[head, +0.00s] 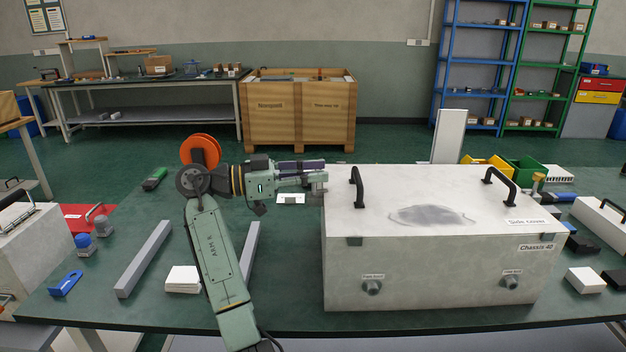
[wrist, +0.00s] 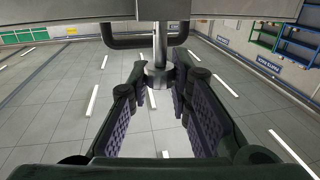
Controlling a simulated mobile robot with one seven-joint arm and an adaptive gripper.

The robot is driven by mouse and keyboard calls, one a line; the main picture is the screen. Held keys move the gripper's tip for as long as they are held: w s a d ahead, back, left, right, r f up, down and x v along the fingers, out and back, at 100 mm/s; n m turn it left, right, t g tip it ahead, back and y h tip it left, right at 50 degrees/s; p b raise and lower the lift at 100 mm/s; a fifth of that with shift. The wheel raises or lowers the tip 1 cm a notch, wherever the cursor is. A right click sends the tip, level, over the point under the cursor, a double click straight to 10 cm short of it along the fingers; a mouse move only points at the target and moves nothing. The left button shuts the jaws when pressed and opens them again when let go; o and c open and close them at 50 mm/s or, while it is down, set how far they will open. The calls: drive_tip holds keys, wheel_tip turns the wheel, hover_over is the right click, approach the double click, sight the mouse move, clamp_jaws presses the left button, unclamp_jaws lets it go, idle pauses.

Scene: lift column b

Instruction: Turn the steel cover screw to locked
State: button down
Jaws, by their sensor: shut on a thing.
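The light grey chassis box (head: 440,270) stands on the green bench, labelled "Side cover" on top and "Chassis 40" on its front. My gripper (head: 316,180) is at the box's upper left edge, reaching in from the left. In the wrist view, its two purple-padded fingers (wrist: 160,82) are shut at their tips on a steel screw (wrist: 158,73) with a round head and a thin shank. The box edge (wrist: 200,10) and a black handle (wrist: 120,42) lie beyond it. I cannot read the screw's turn position or any locked mark.
Two black handles (head: 357,187) (head: 500,190) rise from the box top. Two knobs (head: 373,287) (head: 511,282) stick out of its front. Grey bars (head: 145,258) and a white stack (head: 183,280) lie left of the box. Yellow and green bins (head: 525,172) stand behind its right end.

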drive_tip(key=shift+d+m+g, duration=0.1)
drive_tip(key=shift+m+g, duration=1)
drive_tip(key=shift+g, duration=0.6)
drive_tip(key=shift+f, duration=0.1)
drive_tip(key=c, duration=1.4)
unclamp_jaws()
drive_tip(key=shift+c, duration=0.2)
drive_tip(key=a, duration=1.2)
drive_tip(key=shift+w, duration=0.1)
